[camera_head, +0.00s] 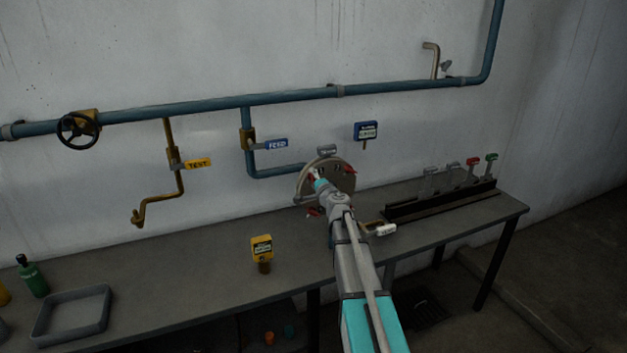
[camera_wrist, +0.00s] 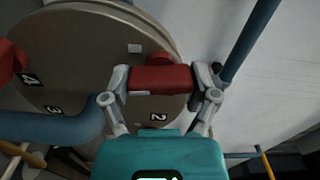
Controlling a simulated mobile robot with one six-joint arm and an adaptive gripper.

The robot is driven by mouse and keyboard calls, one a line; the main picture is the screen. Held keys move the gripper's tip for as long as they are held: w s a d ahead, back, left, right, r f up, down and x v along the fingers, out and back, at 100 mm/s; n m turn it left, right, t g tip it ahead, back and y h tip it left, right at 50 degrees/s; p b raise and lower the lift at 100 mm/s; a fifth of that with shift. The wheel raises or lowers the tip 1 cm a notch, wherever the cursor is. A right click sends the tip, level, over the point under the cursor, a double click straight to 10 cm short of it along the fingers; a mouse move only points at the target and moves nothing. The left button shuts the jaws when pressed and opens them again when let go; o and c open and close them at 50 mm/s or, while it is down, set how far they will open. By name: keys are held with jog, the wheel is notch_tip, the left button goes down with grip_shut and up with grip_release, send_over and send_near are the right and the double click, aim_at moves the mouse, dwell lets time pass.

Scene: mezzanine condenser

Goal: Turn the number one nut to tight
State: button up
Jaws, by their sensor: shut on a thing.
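A round grey cover plate (camera_head: 305,187) with red wing nuts is on the blue pipe's end at the wall. In the wrist view, the plate (camera_wrist: 90,50) fills the upper left. My gripper (camera_wrist: 162,79) is shut across a red nut (camera_wrist: 158,82), one finger on each side; in the head view my gripper (camera_head: 320,180) is at the plate's face. A label reading 2 lies just below this nut. Another red nut (camera_wrist: 8,62) is at the left edge. I cannot tell which numbered nut is held or how tight it is. My arm hides part of the plate.
The workbench (camera_head: 190,260) runs below, with a yellow tagged item (camera_head: 262,250), a grey tray (camera_head: 72,313) and a green bottle (camera_head: 33,278). A black rack (camera_head: 440,202) with tagged pieces stands at right. A blue pipe (camera_wrist: 245,45) passes close right of my gripper.

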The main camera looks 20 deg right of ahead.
jog(key=m, duration=0.3)
jog(key=shift+m, duration=2.4)
jog(key=o, duration=1)
jog(key=s, duration=1.2)
